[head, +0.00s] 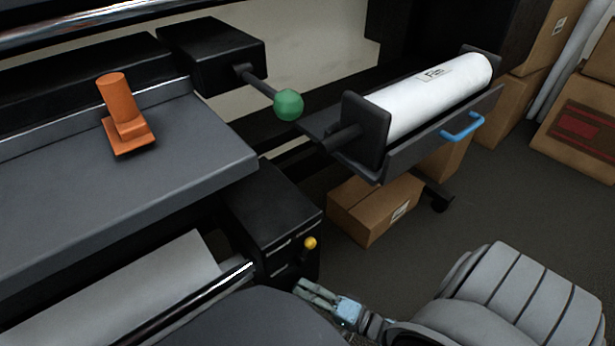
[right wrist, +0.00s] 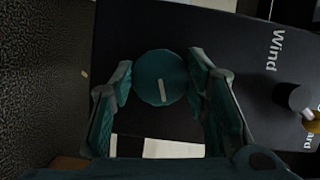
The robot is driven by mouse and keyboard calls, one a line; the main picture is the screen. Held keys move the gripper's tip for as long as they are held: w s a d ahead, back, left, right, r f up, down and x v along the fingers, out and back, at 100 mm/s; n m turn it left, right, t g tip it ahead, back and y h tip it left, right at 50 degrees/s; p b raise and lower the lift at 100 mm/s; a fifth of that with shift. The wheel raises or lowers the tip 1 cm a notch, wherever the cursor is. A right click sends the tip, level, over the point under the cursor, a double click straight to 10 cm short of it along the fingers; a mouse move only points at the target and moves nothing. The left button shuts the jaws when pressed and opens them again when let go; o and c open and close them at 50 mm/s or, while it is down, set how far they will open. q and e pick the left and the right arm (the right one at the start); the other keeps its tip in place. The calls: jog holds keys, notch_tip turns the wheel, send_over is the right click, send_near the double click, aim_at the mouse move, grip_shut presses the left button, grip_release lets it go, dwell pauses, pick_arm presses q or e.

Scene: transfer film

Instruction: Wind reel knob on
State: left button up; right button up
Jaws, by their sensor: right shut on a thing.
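The reel knob (right wrist: 160,78) is a round teal knob with a short white line on its face, in the right wrist view. The line stands nearly upright in that picture. A "Wind" label (right wrist: 275,52) is printed on the black housing to its right. My right gripper (right wrist: 161,72) is shut on the knob, one finger on each side. In the head view my right gripper (head: 312,291) is low, by the lower front of the black box (head: 275,210); the knob is hidden there. My left gripper is not in view.
A lever with a yellow ball (head: 310,243) sticks out just above my right gripper. A green ball handle (head: 288,105) and a cradle with a white film roll (head: 435,95) are further back. Cardboard boxes (head: 375,207) stand on the floor. An orange object (head: 122,112) sits on the grey shelf.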

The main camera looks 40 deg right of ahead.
jog(key=shift+m, duration=0.5)
jog(key=o, duration=1.1)
jog(key=shift+o, duration=0.2)
jog(key=v, duration=0.7)
jog(key=shift+s, duration=0.3)
jog(key=shift+d+f, duration=0.1)
jog(key=shift+f, duration=0.05)
